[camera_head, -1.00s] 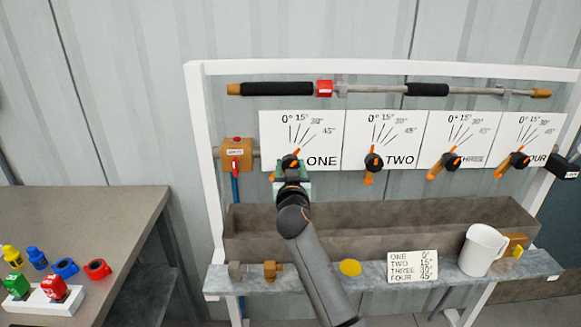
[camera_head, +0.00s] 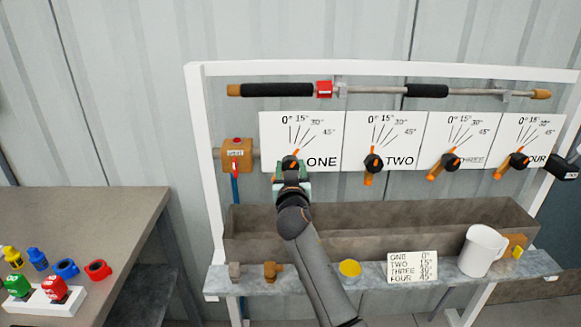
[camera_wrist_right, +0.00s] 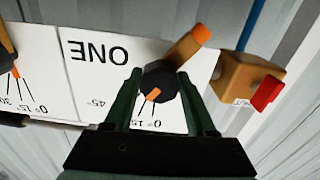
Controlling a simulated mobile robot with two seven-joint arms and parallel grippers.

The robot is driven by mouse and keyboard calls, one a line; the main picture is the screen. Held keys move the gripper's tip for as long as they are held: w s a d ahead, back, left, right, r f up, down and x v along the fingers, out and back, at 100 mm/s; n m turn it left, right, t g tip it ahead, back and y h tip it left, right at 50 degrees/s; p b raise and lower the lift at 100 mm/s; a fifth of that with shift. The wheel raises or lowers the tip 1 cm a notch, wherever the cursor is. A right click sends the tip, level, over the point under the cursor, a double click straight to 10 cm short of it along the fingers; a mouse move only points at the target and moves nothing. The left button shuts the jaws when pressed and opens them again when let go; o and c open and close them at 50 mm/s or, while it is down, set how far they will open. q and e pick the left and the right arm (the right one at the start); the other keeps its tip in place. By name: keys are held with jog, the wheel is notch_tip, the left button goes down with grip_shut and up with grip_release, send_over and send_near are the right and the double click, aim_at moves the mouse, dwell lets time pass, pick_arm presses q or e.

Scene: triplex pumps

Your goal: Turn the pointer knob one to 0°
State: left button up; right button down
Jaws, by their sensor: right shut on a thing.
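Pointer knob one (camera_head: 291,162) has a black hub with an orange pointer, on the leftmost white dial plate (camera_head: 330,147). In the head view its short orange tip points up and slightly right, tilted off the 0° line. My right gripper (camera_head: 291,172) is at this knob from below and partly hides it. In the right wrist view, the green fingers of the gripper (camera_wrist_right: 160,85) are on both sides of the black hub (camera_wrist_right: 158,80), shut on it. There the long orange end sticks out up and right. My left gripper is not in view.
Knobs two (camera_head: 373,163), three (camera_head: 451,161) and four (camera_head: 519,160) stand in a row to the right. A brown valve block (camera_head: 237,147) with a red handle is close left. A trough (camera_head: 380,225) and a shelf with a white mug (camera_head: 482,250) lie below.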

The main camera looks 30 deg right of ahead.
jog(key=n+p, duration=0.1)
jog(key=n, duration=0.2)
jog(key=shift+n+p, duration=0.65)
jog(key=shift+n, duration=1.25)
jog(key=shift+d+f, duration=0.1)
jog(key=shift+c, duration=1.1)
grip_release()
jog(key=shift+s, duration=0.15)
